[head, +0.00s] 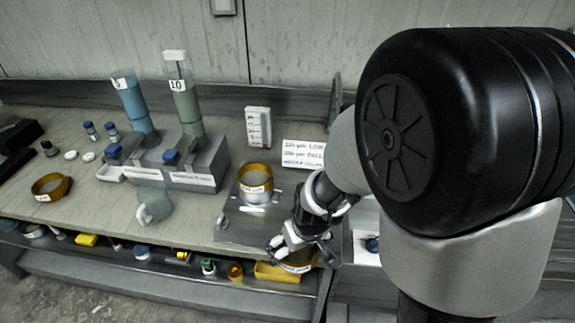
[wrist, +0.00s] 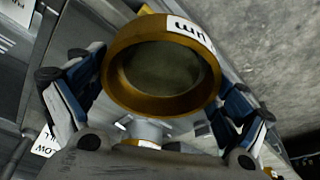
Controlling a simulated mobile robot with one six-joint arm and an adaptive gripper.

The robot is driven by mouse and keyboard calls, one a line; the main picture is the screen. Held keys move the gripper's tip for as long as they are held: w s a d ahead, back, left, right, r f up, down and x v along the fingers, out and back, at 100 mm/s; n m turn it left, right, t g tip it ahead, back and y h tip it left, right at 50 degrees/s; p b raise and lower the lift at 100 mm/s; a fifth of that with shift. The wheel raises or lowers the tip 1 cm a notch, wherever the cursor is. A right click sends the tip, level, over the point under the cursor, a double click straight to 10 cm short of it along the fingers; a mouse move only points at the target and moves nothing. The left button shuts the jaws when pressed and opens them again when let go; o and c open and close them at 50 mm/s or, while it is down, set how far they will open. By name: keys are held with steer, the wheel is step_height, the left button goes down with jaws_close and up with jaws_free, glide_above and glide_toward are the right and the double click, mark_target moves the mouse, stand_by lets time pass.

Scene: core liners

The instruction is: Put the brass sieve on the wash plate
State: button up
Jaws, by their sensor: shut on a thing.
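My gripper (head: 299,250) is shut on a brass sieve (head: 298,267), beyond the bench's front edge at right. In the wrist view the held sieve (wrist: 162,65) is a brass ring with a dark mesh and a white label, between the two blue-padded fingers of my gripper (wrist: 160,95). The grey metal plate (head: 235,227), which looks like the wash plate, lies on the bench to the left of my gripper. Another brass ring with a white label (head: 255,172) stands on that plate. My fingers partly hide the held sieve in the head view.
A third brass ring (head: 50,187) lies at the bench's left. A clear jug (head: 153,205) stands left of the plate. Two tall tubes (head: 133,100) (head: 187,108) stand in a grey block (head: 200,165). A sign (head: 303,155) is behind my gripper. A lower shelf holds small items and a yellow tray (head: 272,272).

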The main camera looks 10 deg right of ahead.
steer(key=w+d, duration=0.1)
steer(key=w, duration=0.2)
steer(key=w+d, duration=0.1)
steer(key=w, duration=0.3)
steer(key=w+d+b, duration=0.1)
steer(key=w+d, duration=0.1)
steer(key=w, duration=0.2)
steer(key=shift+f, duration=0.15)
steer(key=shift+s+b+x, duration=0.2)
steer(key=shift+b+x, duration=0.25)
steer(key=shift+x, duration=0.4)
steer(key=shift+s+b+x, duration=0.15)
steer(key=shift+b+x, duration=0.25)
steer(key=shift+x, duration=0.45)
steer(key=shift+f, duration=0.25)
steer(key=o, duration=0.9)
steer(key=shift+r, duration=0.15)
